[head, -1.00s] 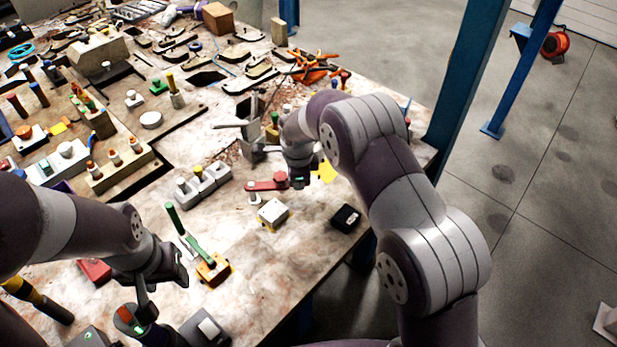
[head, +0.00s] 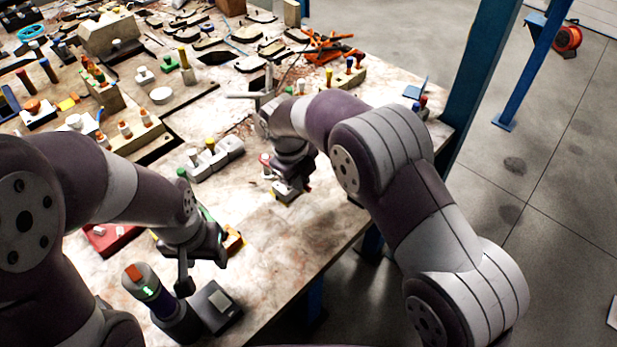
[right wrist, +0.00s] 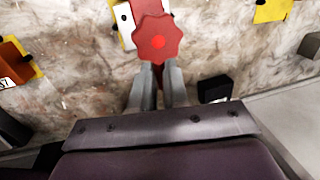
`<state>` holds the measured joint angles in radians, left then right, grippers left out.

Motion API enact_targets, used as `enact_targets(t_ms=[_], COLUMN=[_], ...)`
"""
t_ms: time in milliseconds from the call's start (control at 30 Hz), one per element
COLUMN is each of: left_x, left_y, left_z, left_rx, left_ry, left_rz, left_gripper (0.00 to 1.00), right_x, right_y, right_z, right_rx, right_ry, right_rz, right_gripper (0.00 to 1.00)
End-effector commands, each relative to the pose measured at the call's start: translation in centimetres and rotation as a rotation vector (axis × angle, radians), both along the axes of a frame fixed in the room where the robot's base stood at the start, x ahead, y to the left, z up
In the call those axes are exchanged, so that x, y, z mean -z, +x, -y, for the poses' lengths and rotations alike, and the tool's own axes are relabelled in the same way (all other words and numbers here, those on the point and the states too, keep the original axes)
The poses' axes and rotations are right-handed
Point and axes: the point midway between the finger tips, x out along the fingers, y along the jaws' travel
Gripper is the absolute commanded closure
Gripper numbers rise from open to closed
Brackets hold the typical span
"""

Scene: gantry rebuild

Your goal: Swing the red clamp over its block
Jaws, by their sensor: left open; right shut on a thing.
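The red clamp shows in the right wrist view as a lobed knob (right wrist: 158,38) with a red part running down between my right fingertips. In the head view only a bit of red clamp (head: 265,159) shows behind my right gripper (head: 290,186). My right gripper (right wrist: 159,80) is shut on the clamp. The pale block (right wrist: 125,24) lies partly behind the knob in the right wrist view. In the head view a part of the block (head: 284,196) shows just below my right gripper. Whether clamp and block touch is hidden. My left gripper (head: 203,272) is open, near the table's front.
A dark purple cylinder (head: 155,292) and a dark box with a grey top (head: 217,304) stand below my left gripper. A grey multi-post block (head: 215,155) lies left of the clamp. The table's right edge is close to my right arm.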

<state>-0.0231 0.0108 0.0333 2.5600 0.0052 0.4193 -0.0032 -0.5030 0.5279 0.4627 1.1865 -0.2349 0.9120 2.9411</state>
Motion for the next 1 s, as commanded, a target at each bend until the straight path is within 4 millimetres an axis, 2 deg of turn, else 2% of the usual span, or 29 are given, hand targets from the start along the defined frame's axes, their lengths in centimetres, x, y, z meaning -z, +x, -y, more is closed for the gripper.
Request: enact_targets(t_ms=[233,667,700,767,1000], left_x=[0.33,0.33,0.33,0.33,0.34], left_y=[0.00,0.00,0.00,0.00,0.00], left_z=[0.00,0.00,0.00,0.00,0.00], left_rx=[0.000,0.000,0.000,0.000,0.000], left_ry=[0.000,0.000,0.000,0.000,0.000], left_rz=[0.000,0.000,0.000,0.000,0.000], left_gripper=[0.47,0.47,0.47,0.47,0.47], right_x=[-0.07,-0.11,-0.10,-0.10,-0.06], right_y=[-0.06,-0.12,-0.12,-0.12,-0.12], right_z=[-0.67,-0.76,-0.77,-0.75,-0.71], right_rx=[0.041,0.050,0.049,0.049,0.048], right_ry=[0.002,0.003,0.003,0.003,0.001], right_rz=[0.003,0.001,0.001,0.001,0.001], right_gripper=[1.00,1.00,0.79,0.60,0.60])
